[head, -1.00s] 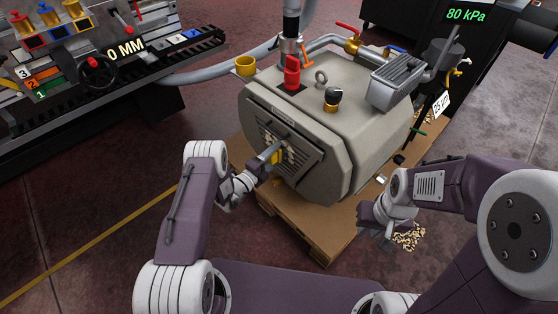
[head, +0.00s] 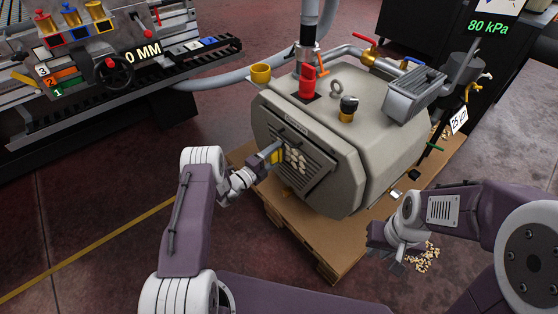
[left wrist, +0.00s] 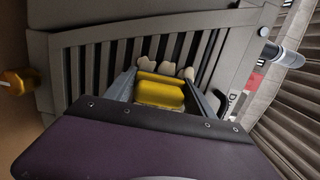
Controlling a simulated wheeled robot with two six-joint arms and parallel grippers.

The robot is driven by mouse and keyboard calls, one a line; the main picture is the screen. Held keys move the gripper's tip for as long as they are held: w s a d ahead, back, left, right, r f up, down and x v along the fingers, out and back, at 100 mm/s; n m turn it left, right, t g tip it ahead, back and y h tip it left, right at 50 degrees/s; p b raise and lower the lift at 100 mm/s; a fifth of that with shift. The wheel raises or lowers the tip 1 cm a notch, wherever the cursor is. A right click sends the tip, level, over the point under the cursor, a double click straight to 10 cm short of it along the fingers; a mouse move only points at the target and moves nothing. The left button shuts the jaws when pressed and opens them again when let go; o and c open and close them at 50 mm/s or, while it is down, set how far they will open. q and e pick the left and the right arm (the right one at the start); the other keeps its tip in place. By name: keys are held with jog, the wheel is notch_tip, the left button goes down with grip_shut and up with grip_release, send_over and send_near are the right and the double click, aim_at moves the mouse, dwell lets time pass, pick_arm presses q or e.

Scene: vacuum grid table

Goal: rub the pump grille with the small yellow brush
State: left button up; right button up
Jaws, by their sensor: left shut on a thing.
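The grey pump (head: 345,120) stands on a wooden pallet, with its slatted grille (head: 300,162) on the front left face. Several pale chips (head: 295,157) sit on the grille; some also show in the left wrist view (left wrist: 167,68). My left gripper (head: 271,152) is shut on the small yellow brush (left wrist: 160,91), which is at the grille slats beside the chips. Whether its bristles touch the slats is hidden.
The wooden pallet (head: 325,255) lies under the pump. Pale chips (head: 424,258) lie on the floor near my right gripper. A grey hose (head: 225,80) runs behind the pump to the grid table (head: 120,90) at the left. The floor at front left is clear.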

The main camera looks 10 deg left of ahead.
aim_at(285, 151)
pick_arm(q)
jog(key=shift+s+d+r+p, duration=0.65)
jog(key=shift+d+r+p, duration=0.25)
jog(key=shift+p, duration=0.9)
jog(key=shift+s+d+f, duration=0.1)
jog(key=shift+s, duration=0.1)
jog(key=shift+s+d+p, duration=0.45)
jog(key=shift+d, duration=0.2)
jog(key=shift+s+d+p, duration=0.4)
jog(key=shift+d+p, duration=0.05)
jog(key=shift+d, duration=0.2)
jog(key=shift+s+d, duration=0.1)
jog(key=shift+s+d+p, duration=0.75)
jog(key=shift+s+d, duration=0.15)
jog(key=shift+d, duration=0.2)
jog(key=shift+s+d, duration=0.25)
